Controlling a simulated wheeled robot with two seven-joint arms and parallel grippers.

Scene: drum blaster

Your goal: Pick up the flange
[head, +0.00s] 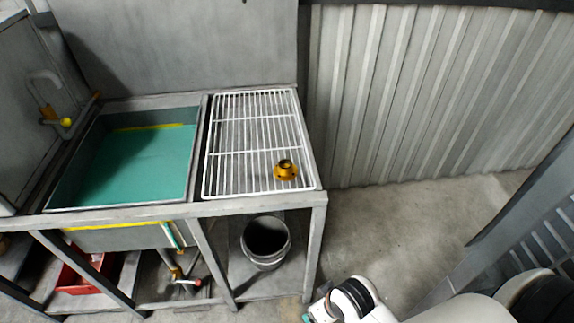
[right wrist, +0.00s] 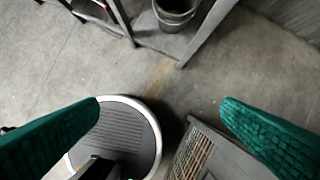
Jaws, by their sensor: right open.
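A small gold flange (head: 286,170) sits on the white wire rack (head: 240,152), near its front right corner, in the head view. It has a round base and a short raised neck with a dark opening. My right arm shows at the bottom of the head view, below and to the right of the bench, well apart from the flange. In the right wrist view my right gripper (right wrist: 160,110) has its two green fingers wide apart, with nothing between them. The flange is not in the right wrist view. My left gripper is not in view.
A bucket (head: 266,243) stands on the lower shelf, and also shows in the wrist view (right wrist: 175,12). A corrugated wall (head: 430,90) is behind. Concrete floor right of the bench is clear.

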